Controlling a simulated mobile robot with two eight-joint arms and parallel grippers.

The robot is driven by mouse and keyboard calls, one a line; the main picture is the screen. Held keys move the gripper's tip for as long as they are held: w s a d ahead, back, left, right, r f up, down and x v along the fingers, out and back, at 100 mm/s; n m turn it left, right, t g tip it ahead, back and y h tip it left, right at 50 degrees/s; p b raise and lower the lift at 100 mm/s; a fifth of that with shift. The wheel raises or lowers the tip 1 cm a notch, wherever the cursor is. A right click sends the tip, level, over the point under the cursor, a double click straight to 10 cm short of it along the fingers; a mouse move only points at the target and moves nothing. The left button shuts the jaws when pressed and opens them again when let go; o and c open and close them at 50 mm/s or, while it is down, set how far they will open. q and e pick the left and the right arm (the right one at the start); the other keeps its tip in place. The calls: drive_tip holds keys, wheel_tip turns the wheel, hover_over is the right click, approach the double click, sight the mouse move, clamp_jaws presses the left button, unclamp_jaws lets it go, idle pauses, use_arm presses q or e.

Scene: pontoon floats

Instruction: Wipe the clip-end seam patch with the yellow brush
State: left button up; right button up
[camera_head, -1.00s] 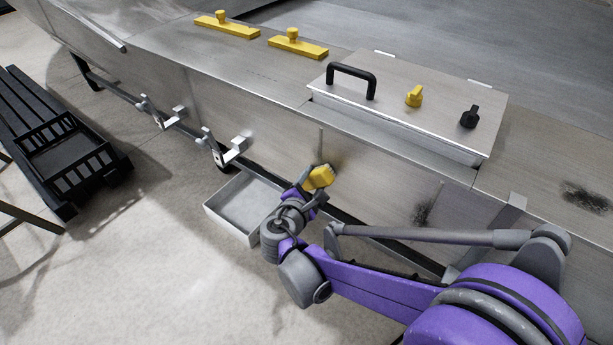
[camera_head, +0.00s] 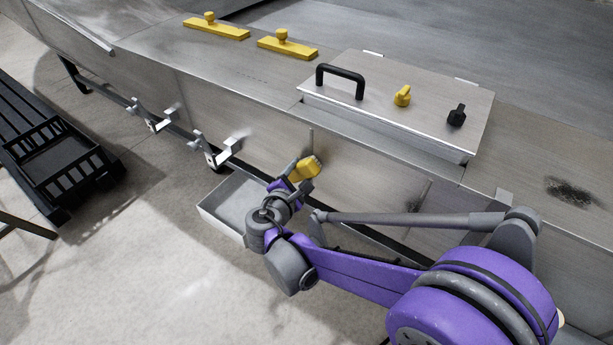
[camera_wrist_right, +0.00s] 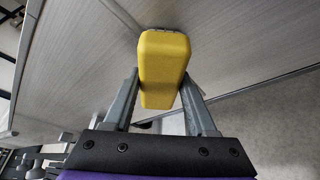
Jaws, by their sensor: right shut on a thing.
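My right gripper (camera_head: 291,186) is shut on the yellow brush (camera_head: 306,168) beside the metal side wall. In the right wrist view the yellow brush (camera_wrist_right: 163,62) stands between the two fingers of the right gripper (camera_wrist_right: 161,98), its far end close to the wall. I cannot tell whether the bristles touch it. A vertical seam (camera_head: 311,139) runs down the wall just above the brush, and any patch there is largely hidden by the brush and gripper. A dark patch (camera_head: 570,190) marks the top surface at the right. My left gripper is not in view.
A flat metal box (camera_head: 430,115) with a black handle (camera_head: 340,78) sits on top above the brush. Yellow bars (camera_head: 216,28) lie farther back. Metal brackets (camera_head: 230,147) stick out left of the gripper. A grey tray (camera_head: 222,207) and black crate (camera_head: 62,165) stand lower down.

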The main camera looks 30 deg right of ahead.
sight(303, 166)
drive_tip(key=shift+w+a, duration=0.25)
drive_tip(key=shift+w, duration=0.3)
drive_tip(key=shift+r+p, duration=0.75)
drive_tip(key=shift+r, duration=0.25)
drive_tip(key=shift+s+d, duration=0.25)
drive_tip(key=shift+s, duration=0.4)
drive_tip(key=shift+s+d, duration=0.3)
drive_tip(key=shift+s, duration=0.3)
drive_tip(key=shift+s+d, duration=0.25)
drive_tip(key=shift+s, duration=0.4)
drive_tip(key=shift+r+p, duration=0.9)
drive_tip(key=shift+p, duration=0.1)
drive_tip(key=shift+w+a, duration=0.3)
drive_tip(key=shift+w, duration=0.35)
drive_tip(key=shift+w+a, duration=0.25)
drive_tip(key=shift+w, duration=0.4)
drive_tip(key=shift+w+a, duration=0.2)
drive_tip(key=shift+w, duration=0.4)
drive_tip(key=shift+s+a, duration=0.4)
drive_tip(key=shift+a, duration=0.5)
drive_tip(key=shift+s+a, duration=0.35)
drive_tip(key=shift+a, duration=0.6)
drive_tip(key=shift+s+a, duration=0.4)
drive_tip(key=shift+a, duration=0.5)
